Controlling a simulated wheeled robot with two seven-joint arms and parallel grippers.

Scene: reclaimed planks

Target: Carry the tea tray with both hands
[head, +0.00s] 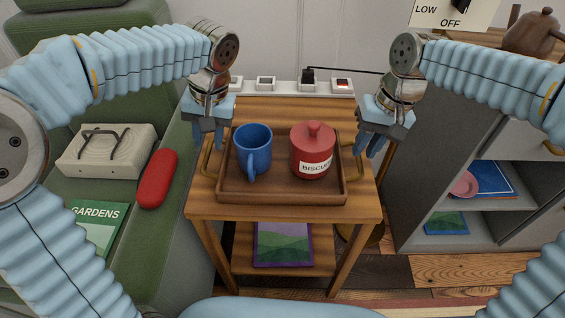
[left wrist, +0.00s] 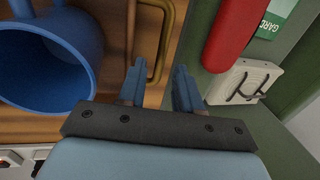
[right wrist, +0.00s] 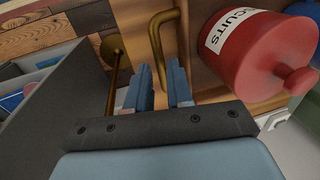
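A brown wooden tea tray (head: 285,195) lies on a small wooden side table. It carries a blue mug (head: 253,148) on the left and a red lidded biscuit jar (head: 312,155) on the right. The tray has a brass handle at each end: the left one (head: 206,160) and the right one (head: 362,165). My left gripper (head: 207,140) is open above the left handle, which also shows beyond the fingers in the left wrist view (left wrist: 165,45). My right gripper (head: 373,145) is open by the right handle, which runs toward the finger gap in the right wrist view (right wrist: 155,35).
The table (head: 355,208) has a lower shelf with a picture book (head: 283,244). A grey shelf unit (head: 420,185) stands close on the right. Sockets line the back.

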